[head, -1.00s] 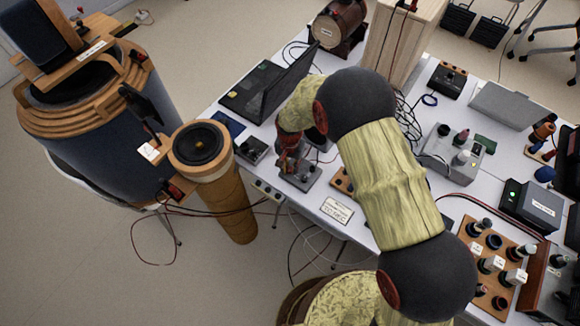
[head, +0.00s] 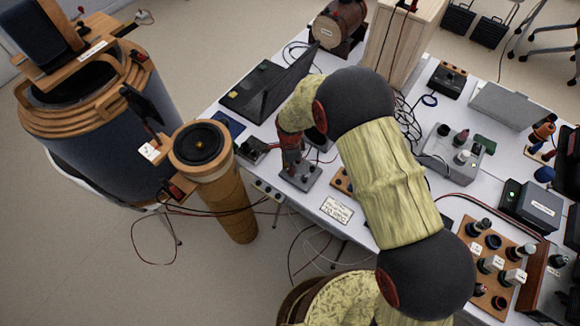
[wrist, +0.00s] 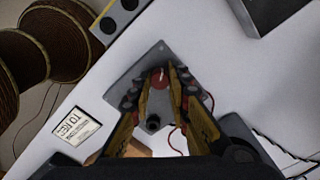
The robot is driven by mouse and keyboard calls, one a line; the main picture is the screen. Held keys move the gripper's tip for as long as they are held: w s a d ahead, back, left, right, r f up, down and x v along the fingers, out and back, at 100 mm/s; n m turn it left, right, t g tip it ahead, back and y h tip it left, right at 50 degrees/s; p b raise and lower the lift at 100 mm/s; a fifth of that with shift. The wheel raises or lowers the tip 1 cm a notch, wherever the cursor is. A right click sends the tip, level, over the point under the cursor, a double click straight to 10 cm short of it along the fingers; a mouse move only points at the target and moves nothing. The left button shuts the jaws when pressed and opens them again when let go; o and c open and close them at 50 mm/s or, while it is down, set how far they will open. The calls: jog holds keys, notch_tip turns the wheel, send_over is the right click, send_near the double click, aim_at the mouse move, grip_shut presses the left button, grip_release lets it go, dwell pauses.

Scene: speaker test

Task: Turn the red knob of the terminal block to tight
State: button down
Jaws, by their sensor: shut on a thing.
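The terminal block (wrist: 131,74) is a grey plate on the white table, near its edge. Its red knob (wrist: 160,80) has a white mark on top and sits between my fingertips in the wrist view. My gripper (wrist: 162,86) is shut on the red knob, one finger on each side. A dark post (wrist: 152,123) stands on the block between the fingers, nearer the palm. In the head view my gripper (head: 291,165) reaches down over the terminal block (head: 306,179), and the knob is hidden there.
A white label card (wrist: 74,127) lies near the block. A socket strip (wrist: 119,18) runs by the table edge. A laptop (head: 270,90) and a small dark box (head: 252,150) stand close by. A red wire (wrist: 178,139) passes beside my gripper.

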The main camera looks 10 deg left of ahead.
jog(key=m, duration=0.7)
dwell(0.6)
jog(key=c, duration=1.7)
grip_release()
jog(key=shift+o, duration=0.2)
jog(key=shift+r, duration=0.1)
notch_tip(320, 180, up, 12)
